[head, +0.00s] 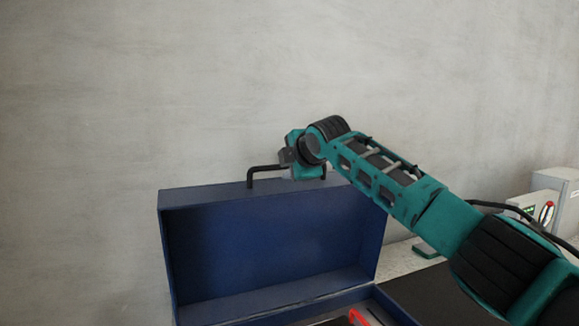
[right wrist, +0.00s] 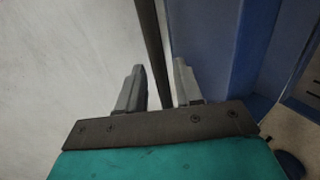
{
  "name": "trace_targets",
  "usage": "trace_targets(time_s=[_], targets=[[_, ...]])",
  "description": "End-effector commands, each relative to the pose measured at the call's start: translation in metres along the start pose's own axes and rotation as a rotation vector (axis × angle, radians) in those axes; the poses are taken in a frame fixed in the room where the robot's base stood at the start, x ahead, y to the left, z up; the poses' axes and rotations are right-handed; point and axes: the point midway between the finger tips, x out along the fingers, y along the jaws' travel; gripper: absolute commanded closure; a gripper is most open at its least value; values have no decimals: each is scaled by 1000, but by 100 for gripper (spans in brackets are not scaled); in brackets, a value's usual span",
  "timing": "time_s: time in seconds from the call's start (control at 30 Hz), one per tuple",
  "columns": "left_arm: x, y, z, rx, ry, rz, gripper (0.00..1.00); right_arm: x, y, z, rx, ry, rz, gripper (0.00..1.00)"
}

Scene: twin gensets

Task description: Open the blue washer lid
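The blue lid (head: 270,245) stands raised, its hollow inner side toward me in the head view. A black bar handle (head: 265,168) sits on its top edge. My right gripper (head: 288,157) is at the right part of this handle, behind the lid's top edge. In the right wrist view its two grey fingers (right wrist: 158,85) stand apart, with the dark handle bar (right wrist: 152,45) running between them and a gap to the finger on the right. The blue lid (right wrist: 205,45) fills the middle right there. My left gripper is not in view.
A red item (head: 358,317) shows in the blue case at the bottom edge. A grey machine (head: 555,195) with a red knob stands at the right. A plain grey wall (head: 120,100) rises behind the lid. The space left of the lid is clear.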

Motion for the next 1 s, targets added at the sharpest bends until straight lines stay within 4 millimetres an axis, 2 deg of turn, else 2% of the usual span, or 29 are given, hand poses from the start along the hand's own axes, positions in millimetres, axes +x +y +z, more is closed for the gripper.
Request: trace_targets(time_s=[0.27,0.47,1.0], targets=[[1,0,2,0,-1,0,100,-3,-2,0,1,1,-3,65],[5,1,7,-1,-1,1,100,-19,-3,0,-1,2,-2,65],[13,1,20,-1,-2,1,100,-100,-2,0,-2,0,1,65]])
